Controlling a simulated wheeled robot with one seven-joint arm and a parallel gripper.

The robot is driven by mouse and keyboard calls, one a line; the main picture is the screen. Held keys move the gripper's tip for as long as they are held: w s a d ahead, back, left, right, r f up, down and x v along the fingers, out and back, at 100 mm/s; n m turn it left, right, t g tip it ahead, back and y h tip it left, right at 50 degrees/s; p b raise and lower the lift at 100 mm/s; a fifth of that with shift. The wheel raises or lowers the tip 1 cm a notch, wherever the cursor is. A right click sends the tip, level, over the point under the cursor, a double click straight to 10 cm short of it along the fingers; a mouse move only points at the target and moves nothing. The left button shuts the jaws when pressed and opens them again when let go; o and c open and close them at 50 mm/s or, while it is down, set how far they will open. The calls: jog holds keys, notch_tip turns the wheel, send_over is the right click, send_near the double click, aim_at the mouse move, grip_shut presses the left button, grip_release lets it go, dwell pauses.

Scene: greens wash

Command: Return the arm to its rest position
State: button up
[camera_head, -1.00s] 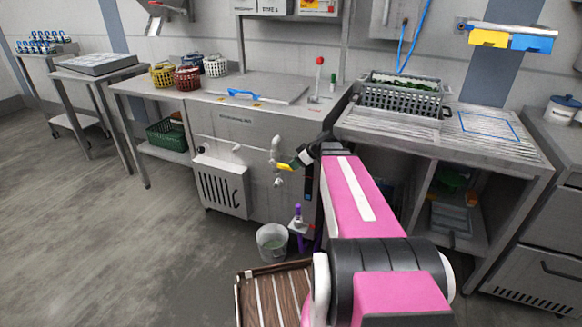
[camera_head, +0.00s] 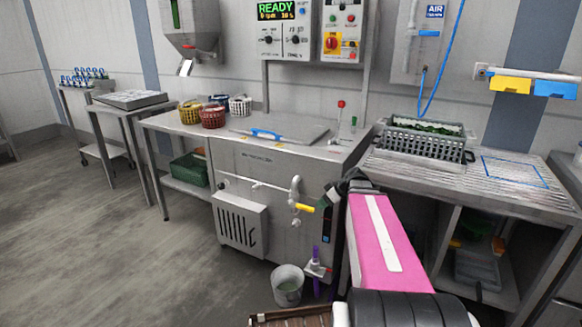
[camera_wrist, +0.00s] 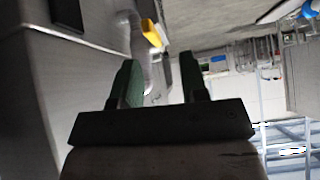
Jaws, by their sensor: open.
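My pink arm (camera_head: 384,245) reaches forward from the lower right of the head view toward the front of the steel wash machine (camera_head: 262,170). My gripper shows in the wrist view (camera_wrist: 160,82) with its two dark green fingers apart and nothing between them. In the head view the gripper is small and partly hidden behind the arm's far end. A yellow valve handle (camera_head: 305,208) on white piping is just left of the arm's far end. The handle also shows in the wrist view (camera_wrist: 151,33), beyond the fingers. I see no contact with it.
A crate of greens (camera_head: 424,140) stands on the slatted drain table (camera_head: 470,176) at right. A blue handle (camera_head: 266,134) lies on the machine's lid. A grey bucket (camera_head: 288,290) stands on the floor below the piping. The floor at left is clear.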

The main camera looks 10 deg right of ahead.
jog(key=s+a+f+m+g+h, duration=0.2)
jog(key=s+a+f+m+h, duration=0.1)
jog(key=s+f+m, duration=0.2)
jog(key=s+a+f+m+g+h, duration=0.2)
jog(key=s+a+f+m+h, duration=0.1)
jog(key=s, duration=0.6)
notch_tip(320, 180, down, 3)
jog(key=shift+a+f+m+g+h, duration=0.2)
jog(key=shift+a+m+g+h, duration=0.2)
jog(key=shift+a+m, duration=0.5)
